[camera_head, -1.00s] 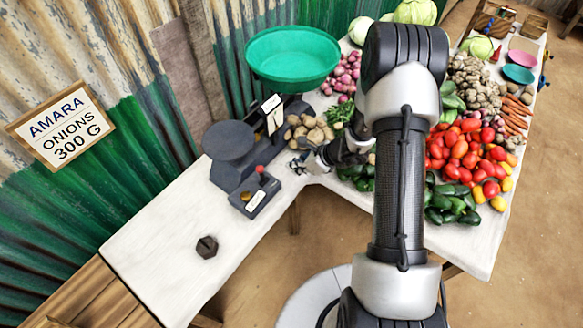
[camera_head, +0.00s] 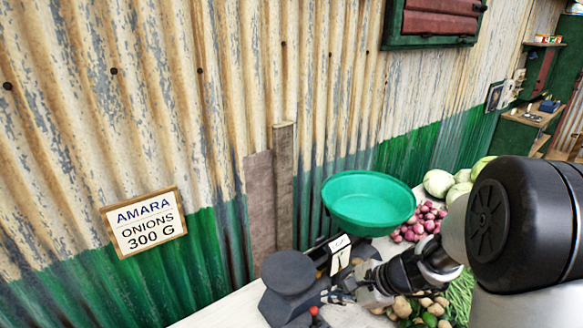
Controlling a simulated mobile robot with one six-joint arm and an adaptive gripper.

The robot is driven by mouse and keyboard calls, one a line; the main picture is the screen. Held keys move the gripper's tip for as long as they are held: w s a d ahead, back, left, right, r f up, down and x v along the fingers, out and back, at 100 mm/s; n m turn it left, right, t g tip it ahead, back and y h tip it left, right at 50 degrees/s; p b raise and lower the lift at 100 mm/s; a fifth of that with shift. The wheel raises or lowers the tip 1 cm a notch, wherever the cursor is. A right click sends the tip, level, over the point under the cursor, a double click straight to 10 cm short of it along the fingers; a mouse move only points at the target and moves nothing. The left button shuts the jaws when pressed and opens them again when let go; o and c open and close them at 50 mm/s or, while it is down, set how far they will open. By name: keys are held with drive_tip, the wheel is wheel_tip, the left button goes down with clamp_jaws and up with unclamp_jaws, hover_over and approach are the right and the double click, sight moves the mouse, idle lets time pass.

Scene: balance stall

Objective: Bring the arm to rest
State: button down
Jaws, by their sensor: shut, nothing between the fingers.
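My arm comes in from the right edge of the head view, a large black joint and grey link close to the camera. My gripper (camera_head: 338,296) is at its far end, low in the picture, pointing left. It is shut and empty, just right of the dark balance (camera_head: 288,274) with its round plate. From this angle I cannot tell whether the fingers touch the balance. The green basin (camera_head: 368,212) is above and behind the gripper.
Red onions (camera_head: 422,222), cabbages (camera_head: 452,186), potatoes (camera_head: 432,310) and leafy greens (camera_head: 463,293) lie around the arm on the white table (camera_head: 220,312). A corrugated wall with a sign (camera_head: 145,222) reading "AMARA ONIONS 300 G" stands behind. The table's front is out of view.

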drive_tip(key=s+a+r+n+g+h+b, duration=0.1)
drive_tip(key=s+r+n+h+b, duration=0.1)
drive_tip(key=s+r+n, duration=0.45)
drive_tip(key=s+r+n+h+b, duration=0.15)
drive_tip(key=s+r+n, duration=0.25)
drive_tip(key=s+n, duration=0.5)
drive_tip(key=s+d+n+h, duration=0.1)
drive_tip(key=s+d, duration=0.1)
drive_tip(key=s, duration=0.2)
drive_tip(key=s+d+n+t+h+b, duration=0.1)
drive_tip(key=s+d+h, duration=0.1)
drive_tip(key=s, duration=0.3)
drive_tip(key=shift+d+r, duration=0.25)
